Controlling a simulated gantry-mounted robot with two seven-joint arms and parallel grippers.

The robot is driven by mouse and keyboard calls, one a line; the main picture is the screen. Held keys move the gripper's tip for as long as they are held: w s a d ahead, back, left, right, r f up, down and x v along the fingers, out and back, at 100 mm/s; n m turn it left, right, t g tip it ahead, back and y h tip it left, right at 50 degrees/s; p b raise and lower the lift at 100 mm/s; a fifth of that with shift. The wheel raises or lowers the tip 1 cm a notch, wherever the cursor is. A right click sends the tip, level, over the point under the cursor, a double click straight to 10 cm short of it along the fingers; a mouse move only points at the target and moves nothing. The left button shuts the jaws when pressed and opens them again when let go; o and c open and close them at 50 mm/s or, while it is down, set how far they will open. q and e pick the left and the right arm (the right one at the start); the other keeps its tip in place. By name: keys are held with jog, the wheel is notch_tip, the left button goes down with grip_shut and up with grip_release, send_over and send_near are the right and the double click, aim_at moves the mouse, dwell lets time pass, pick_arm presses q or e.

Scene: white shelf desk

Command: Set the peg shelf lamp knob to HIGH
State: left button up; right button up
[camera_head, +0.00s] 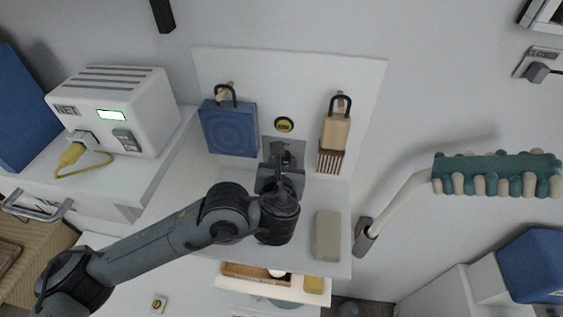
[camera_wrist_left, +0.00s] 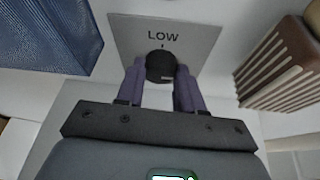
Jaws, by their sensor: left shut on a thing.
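A grey knob plate (camera_wrist_left: 195,40) marked LOW is on the white peg shelf's back panel (camera_head: 355,75). The round black knob (camera_wrist_left: 160,66) sits just below the word LOW, with a short dark mark between them. My left gripper (camera_wrist_left: 160,82) is shut on the knob, with one purple finger on each side. In the head view my left gripper (camera_head: 281,162) reaches the plate (camera_head: 298,147) and hides the knob. HIGH cannot be read in either view. My right gripper is not in view.
A blue bag-like item (camera_head: 230,130) hangs left of the plate and a brown comb-like brush (camera_head: 334,135) hangs right, both close to the gripper. A beige block (camera_head: 327,235) lies on the shelf. A white NET box (camera_head: 115,108) stands left; a teal-and-cream fixture (camera_head: 497,175) is right.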

pick_arm(q)
jog(key=shift+d+m+t+y, duration=0.1)
jog(key=shift+m+t+y, duration=0.2)
jog(key=shift+m+y, duration=0.8)
jog(key=o, duration=1)
jog(key=shift+o, duration=0.2)
jog(key=shift+p, duration=0.3)
jog(key=a+p+v, duration=0.1)
jog(key=p+v, duration=0.1)
jog(key=v, duration=0.8)
jog(key=shift+s+d, duration=0.45)
jog(key=shift+d, duration=0.05)
